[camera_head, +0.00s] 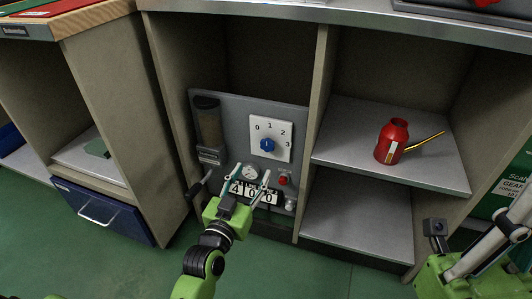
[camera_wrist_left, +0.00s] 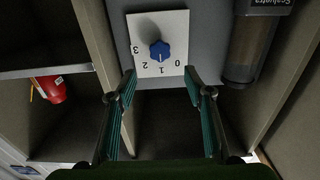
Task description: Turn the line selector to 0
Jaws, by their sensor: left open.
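The line selector is a blue knob (camera_head: 267,145) on a white plate (camera_head: 257,124) marked 0 to 3, fixed to a grey panel. The knob also shows in the left wrist view (camera_wrist_left: 159,50), where the numbers appear upside down. My left gripper (camera_head: 251,174) is open and empty, in front of the panel and below the plate in the head view. In the left wrist view its two teal fingers (camera_wrist_left: 160,85) stand apart on either side below the knob, not touching it.
A counter display (camera_head: 256,193), a gauge (camera_head: 250,172) and a red button (camera_head: 283,180) sit low on the panel. A clear tube (camera_head: 208,124) is at its left. Shelf walls flank the panel. A red can (camera_head: 391,142) stands on the right shelf.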

